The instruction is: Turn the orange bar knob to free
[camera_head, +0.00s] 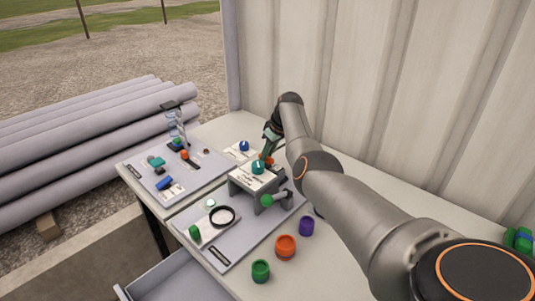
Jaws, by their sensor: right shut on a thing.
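My right gripper (268,147) reaches down from the upper right to the back edge of the raised grey block. It is shut on the orange bar knob (266,158), of which only a small orange part shows between the fingers and the teal knob. The knob's pointing direction and its labels are too small and covered to read. My left gripper is not in view.
A teal knob (258,167) sits on the raised block, with a green ball-ended lever (267,200) in front. A blue knob (244,146) stands behind left. Another panel (202,173) lies left. Orange (286,246), purple (306,226) and green (261,271) cups stand in front.

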